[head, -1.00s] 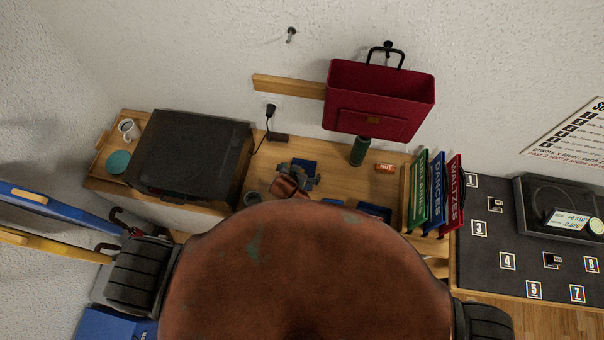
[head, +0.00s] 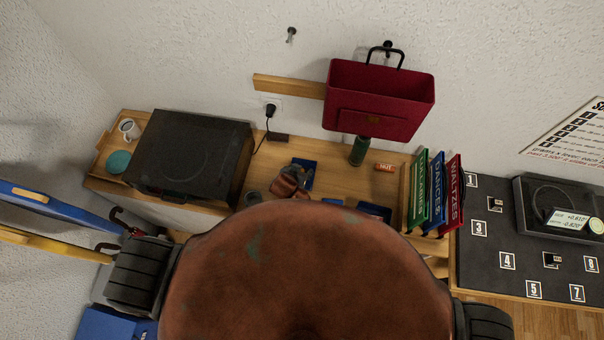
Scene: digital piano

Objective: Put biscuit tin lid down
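My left gripper (head: 301,168) is over the wooden shelf, beyond my own brown body, which hides the lower middle of the view. Its fingers are too small and covered to tell whether they are open or shut, or whether they hold anything. No biscuit tin lid can be made out for sure. A blue object (head: 311,181) lies right beside the gripper, and a dark blue tray-like object (head: 374,211) is to its right; I cannot tell if either belongs to the tin. My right gripper is not in view.
The wooden shelf (head: 340,178) carries a dark oven-like box (head: 195,152), a green bottle (head: 358,150), an orange NUT bar (head: 384,167) and upright books (head: 437,188). A red bag (head: 378,100) hangs above. A dark numbered mat (head: 490,255) is at right.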

